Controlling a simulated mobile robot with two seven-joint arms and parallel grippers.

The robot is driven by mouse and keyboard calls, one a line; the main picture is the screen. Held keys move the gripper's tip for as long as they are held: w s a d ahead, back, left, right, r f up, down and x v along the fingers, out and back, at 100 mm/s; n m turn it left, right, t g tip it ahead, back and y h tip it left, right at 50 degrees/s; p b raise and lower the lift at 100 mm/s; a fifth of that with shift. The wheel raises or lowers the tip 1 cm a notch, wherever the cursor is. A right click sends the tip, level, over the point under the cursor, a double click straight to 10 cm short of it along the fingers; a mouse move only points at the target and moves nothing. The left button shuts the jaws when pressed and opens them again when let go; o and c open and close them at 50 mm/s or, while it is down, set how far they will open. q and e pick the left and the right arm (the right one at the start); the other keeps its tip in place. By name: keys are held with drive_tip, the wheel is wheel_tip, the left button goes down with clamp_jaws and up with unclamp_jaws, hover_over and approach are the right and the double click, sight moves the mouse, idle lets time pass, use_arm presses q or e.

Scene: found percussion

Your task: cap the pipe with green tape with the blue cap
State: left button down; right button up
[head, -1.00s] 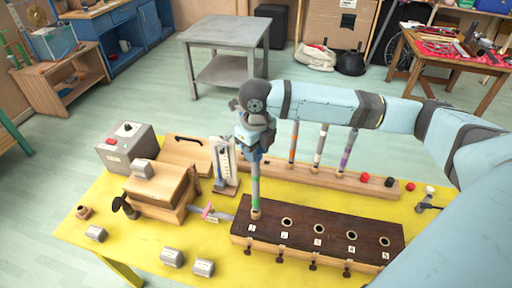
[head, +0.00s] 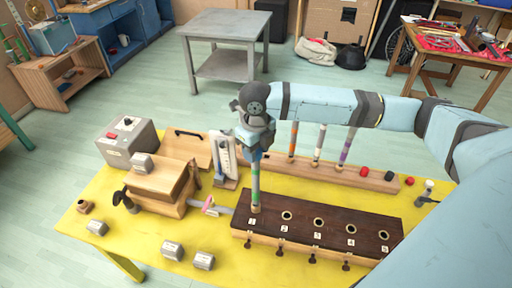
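A pipe with a green band (head: 255,178) stands upright in the hole marked 1 of the dark-topped block (head: 335,220). My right gripper (head: 251,152) points straight down at the pipe's upper end, and its fingers overlap the pipe. Whether they grip it is too small to tell. The gripper hides the pipe's top. I cannot make out a blue cap. A red cap (head: 365,171), a black cap (head: 389,176) and a second red cap (head: 409,181) sit on the wooden rack (head: 335,177). My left gripper is out of view.
Three banded pipes stand in the rack, including one with purple tape (head: 346,147). A gauge stand (head: 225,163), wooden box (head: 160,188) and grey control box (head: 127,142) are on the left of the yellow table (head: 130,240). Small grey weights (head: 172,250) lie at the front. Holes 2 to 5 look empty.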

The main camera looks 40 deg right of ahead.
drive_tip(key=o, duration=0.3)
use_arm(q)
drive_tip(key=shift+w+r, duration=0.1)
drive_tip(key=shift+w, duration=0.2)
use_arm(e)
drive_tip(key=shift+o, duration=0.2)
drive_tip(key=shift+r, duration=0.1)
use_arm(q)
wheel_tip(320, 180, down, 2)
drive_tip(key=shift+b, duration=1)
use_arm(e)
wheel_tip(320, 180, up, 14)
drive_tip(key=shift+f, duration=0.25)
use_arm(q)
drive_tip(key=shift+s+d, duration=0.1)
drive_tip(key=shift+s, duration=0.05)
